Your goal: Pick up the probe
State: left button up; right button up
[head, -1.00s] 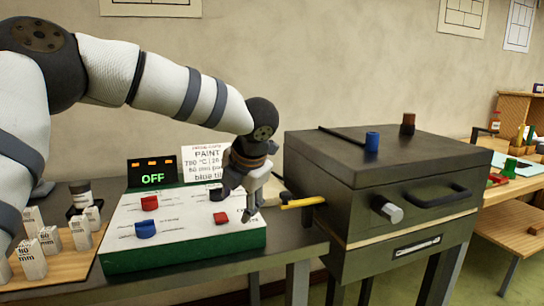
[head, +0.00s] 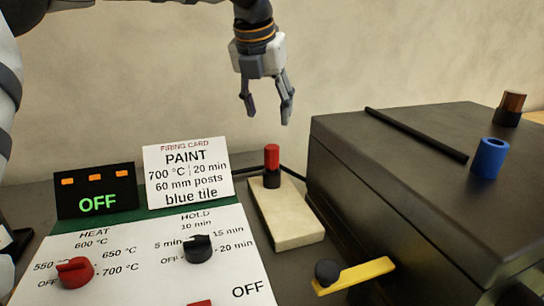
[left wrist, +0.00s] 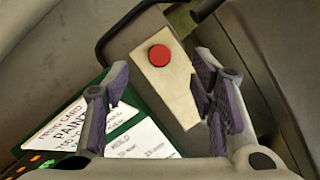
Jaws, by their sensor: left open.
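What looks like the probe is a red-topped upright piece (head: 272,158) with a black lower part. It stands at the far end of a cream block (head: 292,222), between the firing card and the kiln. Its round red top (left wrist: 159,55) shows from above in the left wrist view, on the cream block (left wrist: 170,88). My left gripper (head: 268,118) is open and empty, pointing down above the red top in the head view. In the left wrist view the red top lies between the two open fingers, clear of both. My right gripper is not in view.
The dark kiln (head: 400,165) stands close on the right, with a yellow lever (head: 355,275) at its side. The firing card (head: 187,172) and control panel (head: 130,270) are left. A black cable runs behind the block.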

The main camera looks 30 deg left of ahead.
aim_at(271, 148)
pick_arm(q)
jog(key=x, duration=0.3)
jog(key=s+x, duration=0.1)
jog(key=x, duration=0.6)
jog(key=shift+s+d+f, duration=0.2)
jog(key=shift+s+f, duration=0.05)
jog(key=shift+f, duration=0.45)
jog(key=shift+w+f, duration=0.2)
jog(key=shift+f, duration=0.05)
jog(key=shift+r, duration=0.1)
grip_shut()
